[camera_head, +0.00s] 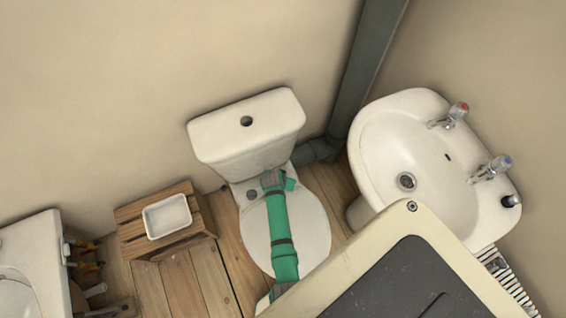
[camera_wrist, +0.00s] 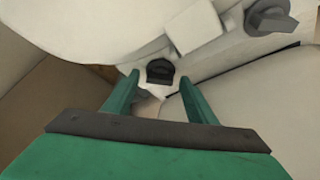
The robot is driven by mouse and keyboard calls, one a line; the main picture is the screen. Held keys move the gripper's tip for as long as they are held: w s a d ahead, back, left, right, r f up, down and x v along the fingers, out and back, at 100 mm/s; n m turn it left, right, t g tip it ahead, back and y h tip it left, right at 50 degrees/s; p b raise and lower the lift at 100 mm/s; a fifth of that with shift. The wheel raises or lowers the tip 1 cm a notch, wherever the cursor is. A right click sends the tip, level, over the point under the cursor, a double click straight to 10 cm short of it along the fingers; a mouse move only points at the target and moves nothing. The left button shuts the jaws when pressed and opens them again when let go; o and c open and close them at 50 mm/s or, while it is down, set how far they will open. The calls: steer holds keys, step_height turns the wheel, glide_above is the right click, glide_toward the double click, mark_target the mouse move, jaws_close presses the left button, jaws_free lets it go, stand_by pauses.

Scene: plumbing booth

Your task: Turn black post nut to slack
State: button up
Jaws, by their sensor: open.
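A small black nut (camera_wrist: 160,70) shows in the wrist view on a white surface, just ahead of and between the tips of my gripper's two green fingers. My gripper (camera_wrist: 159,77) is open, with one finger on each side of the nut's line; I cannot tell whether either touches it. In the head view my green gripper (camera_head: 290,184) is at the back of the toilet seat, in front of the cistern. The nut cannot be made out there.
A dark grey winged knob (camera_wrist: 270,16) is at upper right in the wrist view. The toilet cistern (camera_head: 247,130) stands behind my gripper, and the seat lid (camera_head: 312,225) lies below my arm. A basin (camera_head: 400,150) is right; a wooden crate (camera_head: 190,200) is left.

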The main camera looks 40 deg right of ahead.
steer(key=c, duration=1.1)
steer(key=shift+s, duration=0.1)
steer(key=shift+n, duration=0.4)
steer(key=o, duration=1.1)
steer(key=v, duration=1)
steer(key=shift+s+r, duration=0.2)
steer(key=shift+r, duration=0.2)
